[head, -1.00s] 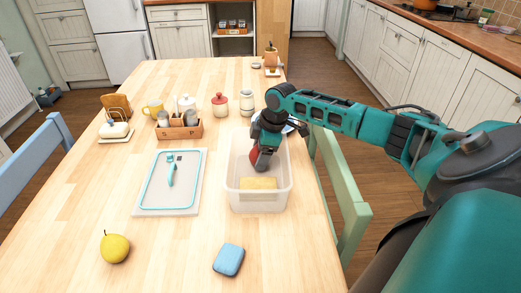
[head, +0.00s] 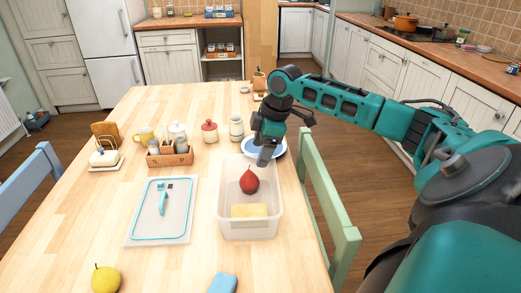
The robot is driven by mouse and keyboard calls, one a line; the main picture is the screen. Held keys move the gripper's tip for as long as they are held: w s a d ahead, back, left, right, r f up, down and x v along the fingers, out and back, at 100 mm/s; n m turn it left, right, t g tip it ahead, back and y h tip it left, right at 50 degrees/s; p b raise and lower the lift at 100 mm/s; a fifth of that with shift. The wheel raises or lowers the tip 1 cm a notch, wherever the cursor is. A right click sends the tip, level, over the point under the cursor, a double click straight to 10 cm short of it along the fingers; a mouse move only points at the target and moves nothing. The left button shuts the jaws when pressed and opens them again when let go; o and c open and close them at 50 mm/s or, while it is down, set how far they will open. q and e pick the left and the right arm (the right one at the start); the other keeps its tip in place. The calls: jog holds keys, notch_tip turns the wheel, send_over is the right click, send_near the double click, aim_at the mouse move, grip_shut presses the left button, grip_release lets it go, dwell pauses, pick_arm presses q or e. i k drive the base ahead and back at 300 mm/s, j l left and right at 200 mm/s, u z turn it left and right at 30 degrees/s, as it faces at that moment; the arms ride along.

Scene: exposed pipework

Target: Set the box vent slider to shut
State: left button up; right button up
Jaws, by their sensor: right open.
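The clear box (head: 231,222) stands open on the table, with a dark red pear-like fruit (head: 249,181) and a yellow block (head: 249,211) inside. Its apparent lid (head: 172,223), pale with a teal border, lies flat to the left of the box. A teal piece (head: 162,203) and a small dark piece (head: 170,186) show on the lid. I cannot tell which is the vent slider or how it is set. My right gripper (head: 264,160) is open and empty above the box's far right edge, apart from the fruit. My left gripper is not in view.
A yellow pear (head: 106,279) and a blue block (head: 222,284) lie near the front. A blue-rimmed plate (head: 279,147) is behind the gripper. A green chair (head: 325,210) stands at right.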

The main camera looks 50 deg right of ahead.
aim_at(161, 185)
jog(key=k+j, duration=0.35)
jog(key=j, duration=0.15)
jog(key=k+j, duration=0.35)
jog(key=j, duration=0.2)
